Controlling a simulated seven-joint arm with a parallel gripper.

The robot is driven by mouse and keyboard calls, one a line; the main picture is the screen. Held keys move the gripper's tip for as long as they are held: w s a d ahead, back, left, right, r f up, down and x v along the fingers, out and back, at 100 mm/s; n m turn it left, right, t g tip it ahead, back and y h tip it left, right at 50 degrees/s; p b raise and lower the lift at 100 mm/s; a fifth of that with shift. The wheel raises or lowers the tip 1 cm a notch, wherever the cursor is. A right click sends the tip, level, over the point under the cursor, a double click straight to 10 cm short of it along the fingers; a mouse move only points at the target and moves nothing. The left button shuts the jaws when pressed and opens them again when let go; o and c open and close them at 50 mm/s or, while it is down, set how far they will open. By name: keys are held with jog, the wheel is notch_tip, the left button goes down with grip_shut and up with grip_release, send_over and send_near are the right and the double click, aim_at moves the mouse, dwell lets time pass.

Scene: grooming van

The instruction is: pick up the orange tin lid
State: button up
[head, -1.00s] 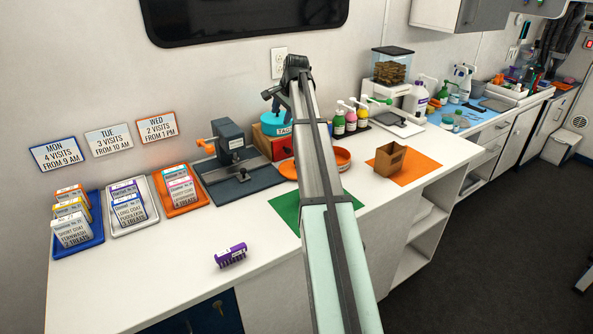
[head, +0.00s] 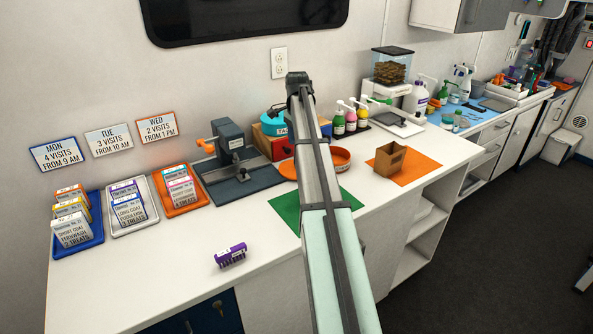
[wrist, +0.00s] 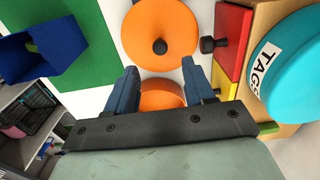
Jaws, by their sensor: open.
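The orange tin lid (wrist: 158,32) is a flat round disc with a dark knob at its middle, near the top of the wrist view. In the head view the lid (head: 288,171) shows partly, left of my arm. A second orange round piece, seemingly the open tin (wrist: 160,93), shows between my fingers in the wrist view; its rim (head: 342,158) shows right of my arm. My gripper (wrist: 159,66) is open and empty, its blue fingers pointing toward the lid's near edge. The gap to the lid is unclear. In the head view my arm mostly hides the gripper.
A turquoise TAGS tin (wrist: 297,75) sits on a box with a red drawer (wrist: 232,42) and a dark knob, close right of the lid. A grey clamp device (head: 235,165) stands left.

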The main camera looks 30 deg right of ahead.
jog(key=shift+a+f, duration=0.1)
jog(key=shift+f, duration=3.5)
jog(key=shift+c, duration=0.4)
grip_shut()
